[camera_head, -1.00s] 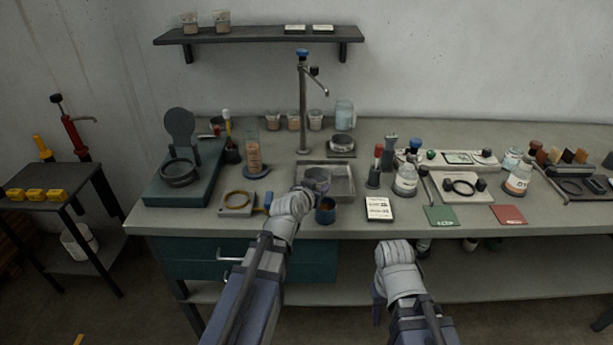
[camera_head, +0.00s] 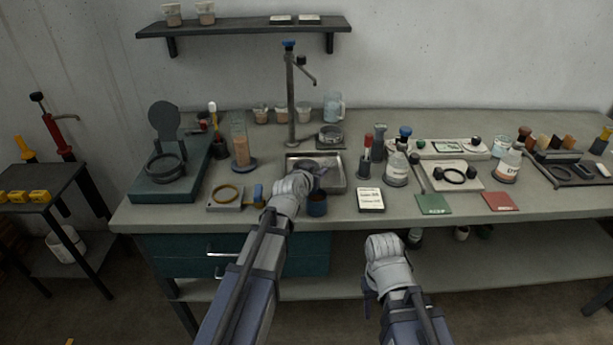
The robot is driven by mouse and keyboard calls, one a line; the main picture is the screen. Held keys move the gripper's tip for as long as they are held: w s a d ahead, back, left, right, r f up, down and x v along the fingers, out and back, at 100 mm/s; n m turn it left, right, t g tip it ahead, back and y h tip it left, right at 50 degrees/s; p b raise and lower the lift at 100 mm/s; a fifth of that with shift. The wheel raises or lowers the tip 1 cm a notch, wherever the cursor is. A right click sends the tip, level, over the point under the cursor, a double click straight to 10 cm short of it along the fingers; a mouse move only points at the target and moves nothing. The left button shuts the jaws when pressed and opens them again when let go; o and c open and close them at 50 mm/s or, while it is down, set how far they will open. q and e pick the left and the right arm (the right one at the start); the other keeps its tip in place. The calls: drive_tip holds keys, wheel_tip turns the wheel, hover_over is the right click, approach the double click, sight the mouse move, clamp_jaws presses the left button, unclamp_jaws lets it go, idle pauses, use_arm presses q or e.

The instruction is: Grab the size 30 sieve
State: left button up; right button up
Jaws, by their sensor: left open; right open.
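No size marking is readable, so I cannot tell which round piece is the size 30 sieve. A dark round piece (camera_head: 303,164) sits in the metal tray (camera_head: 338,180), partly hidden by my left gripper. My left gripper (camera_head: 315,177) is open over the tray's front left part; I cannot tell whether it touches the piece. A round metal pan (camera_head: 330,132) stands on a dark plate behind the tray. A dark ring (camera_head: 165,167) sits on the green base, and a brass-coloured ring (camera_head: 227,193) lies on a grey block. My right gripper (camera_head: 369,290) is open and empty, below the bench front.
A tap post (camera_head: 291,95) rises behind the tray. A white label card (camera_head: 370,200) and bottles (camera_head: 397,168) stand to the right. The bench's front edge is near my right arm.

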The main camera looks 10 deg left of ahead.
use_arm(q)
drive_tip(key=shift+x, duration=0.9)
drive_tip(key=shift+s, duration=0.1)
clamp_jaws()
idle(0.6)
